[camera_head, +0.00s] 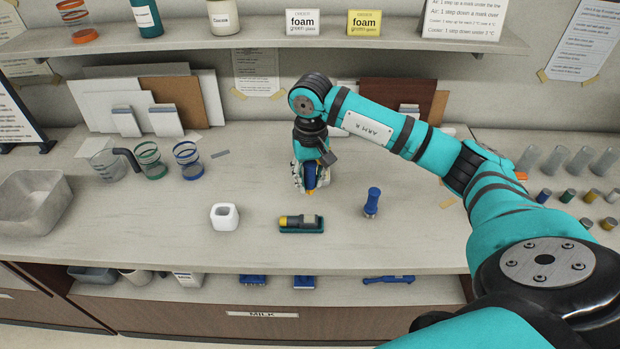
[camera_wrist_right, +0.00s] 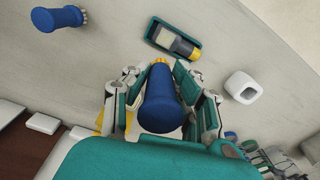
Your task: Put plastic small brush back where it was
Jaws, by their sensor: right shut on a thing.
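In the head view this gripper (camera_head: 311,187) points down over the middle of the counter and mostly hides the brush; I cannot tell whether the brush touches the counter. A similar blue brush (camera_head: 371,203) stands on the counter to the right; it also shows in the wrist view (camera_wrist_right: 58,18). My left gripper is not in view.
A green tray (camera_head: 290,230) holding a dark yellow-ended item lies in front of the gripper, with a white square cup (camera_head: 224,217) to its left. Banded glasses (camera_head: 187,161) and a metal bin (camera_head: 33,201) stand further left. The counter's right front is clear.

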